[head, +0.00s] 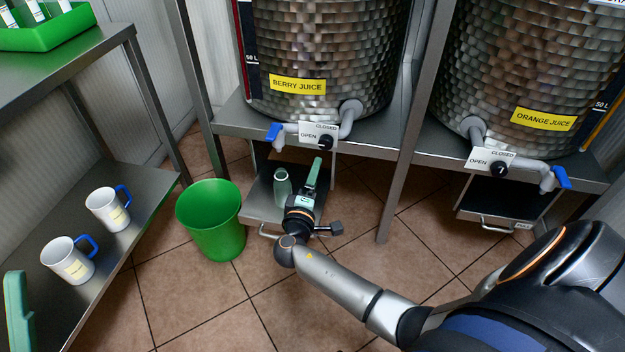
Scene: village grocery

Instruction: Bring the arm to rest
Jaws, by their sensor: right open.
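My right arm reaches in from the lower right. Its gripper (312,174), with green fingers, is over the pull-out shelf below the berry juice tank. It is open, and nothing shows held in it. At the lower left edge, a green finger-like part (17,312) appears to belong to my left gripper; the rest is out of frame.
A green bin (212,222) stands on the tiled floor left of the shelf. Two white mugs (108,209) with blue handles stand on the left steel shelf (150,190). The berry juice tank (325,50) and orange juice tank (540,70) have blue-handled taps. Floor in front is clear.

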